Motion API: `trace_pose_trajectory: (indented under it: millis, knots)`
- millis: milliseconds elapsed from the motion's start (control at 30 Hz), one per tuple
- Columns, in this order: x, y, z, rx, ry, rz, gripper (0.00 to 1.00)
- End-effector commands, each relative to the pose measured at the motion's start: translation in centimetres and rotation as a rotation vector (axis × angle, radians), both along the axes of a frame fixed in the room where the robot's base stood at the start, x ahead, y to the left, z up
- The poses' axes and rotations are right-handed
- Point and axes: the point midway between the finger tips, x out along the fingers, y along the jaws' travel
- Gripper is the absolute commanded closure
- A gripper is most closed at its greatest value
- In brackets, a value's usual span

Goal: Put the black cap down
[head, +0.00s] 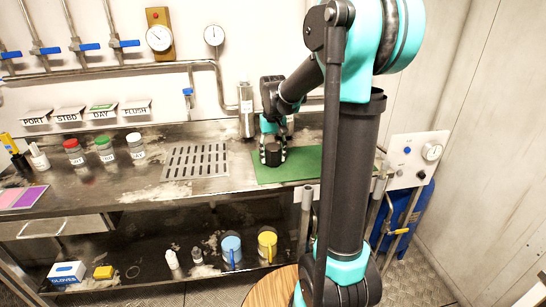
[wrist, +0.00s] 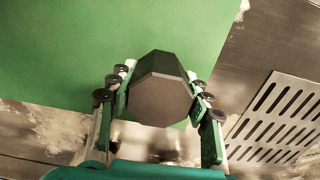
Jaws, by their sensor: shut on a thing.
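The black cap (head: 273,154) is a dark, faceted piece held between the fingers of my gripper (head: 273,150) in the head view. In the wrist view the cap (wrist: 160,88) sits between the two green fingers of my gripper (wrist: 160,105), with its flat dark face toward the camera. The cap is over the green mat (head: 300,168), near the mat's left part. I cannot tell whether the cap touches the mat. The mat also fills much of the wrist view (wrist: 60,50).
A slotted drain plate (head: 197,160) lies left of the mat. Jars with red, green and white lids (head: 105,148) stand further left. A metal cylinder (head: 246,112) stands behind the mat. The mat's right part is clear. Blue and yellow mugs (head: 232,249) stand on the lower shelf.

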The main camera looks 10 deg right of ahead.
Motion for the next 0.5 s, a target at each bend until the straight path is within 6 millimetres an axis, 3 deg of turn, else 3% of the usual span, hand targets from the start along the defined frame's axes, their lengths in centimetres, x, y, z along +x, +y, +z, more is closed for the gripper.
trace_pose_trajectory:
  millis: [433, 467, 500]
  knots:
    - [0.01, 0.00, -0.89, 0.000, 0.000, 0.000, 0.76]
    - [0.00, 0.00, -0.92, 0.000, 0.000, 0.000, 0.50]
    - [0.00, 0.00, -0.89, 0.000, 0.000, 0.000, 0.45]
